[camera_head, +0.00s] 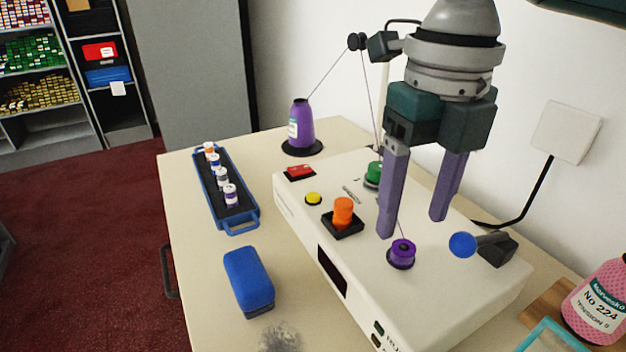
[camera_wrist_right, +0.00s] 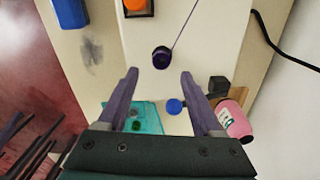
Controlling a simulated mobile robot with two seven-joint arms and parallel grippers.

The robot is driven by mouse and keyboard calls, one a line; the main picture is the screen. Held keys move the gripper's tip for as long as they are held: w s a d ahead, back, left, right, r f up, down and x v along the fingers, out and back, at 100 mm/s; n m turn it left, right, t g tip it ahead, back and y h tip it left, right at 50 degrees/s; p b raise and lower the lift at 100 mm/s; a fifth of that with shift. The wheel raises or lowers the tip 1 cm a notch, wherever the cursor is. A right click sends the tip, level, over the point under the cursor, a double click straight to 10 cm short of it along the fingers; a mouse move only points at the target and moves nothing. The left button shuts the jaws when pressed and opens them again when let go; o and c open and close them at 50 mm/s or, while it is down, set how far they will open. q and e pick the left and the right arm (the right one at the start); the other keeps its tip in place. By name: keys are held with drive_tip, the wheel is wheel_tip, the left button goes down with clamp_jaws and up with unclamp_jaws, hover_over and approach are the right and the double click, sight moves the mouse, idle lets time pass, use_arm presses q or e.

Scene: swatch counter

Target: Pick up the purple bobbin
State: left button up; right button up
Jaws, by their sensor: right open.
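The purple bobbin (camera_head: 402,251) sits on a dark round base on top of the white machine (camera_head: 446,286), and a thin thread runs up from it. My right gripper (camera_head: 412,227) is open and empty, its purple fingers pointing down just behind and above the bobbin. In the right wrist view the bobbin (camera_wrist_right: 161,57) lies ahead of the open fingertips (camera_wrist_right: 159,72), apart from them. My left gripper is in neither view.
An orange knob (camera_head: 343,211), a green spool (camera_head: 373,172) and a blue-ball lever (camera_head: 463,244) stand up from the machine. A purple thread cone (camera_head: 302,128), a blue tray (camera_head: 243,218) of small spools and a blue case (camera_head: 249,278) are on the table. A pink cone (camera_head: 597,302) stands right.

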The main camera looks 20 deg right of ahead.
sight(404, 248)
wheel_tip(404, 248, down, 5)
drive_tip(key=shift+w+d+r, duration=0.1)
drive_tip(key=shift+w, duration=0.05)
clamp_jaws()
idle(0.5)
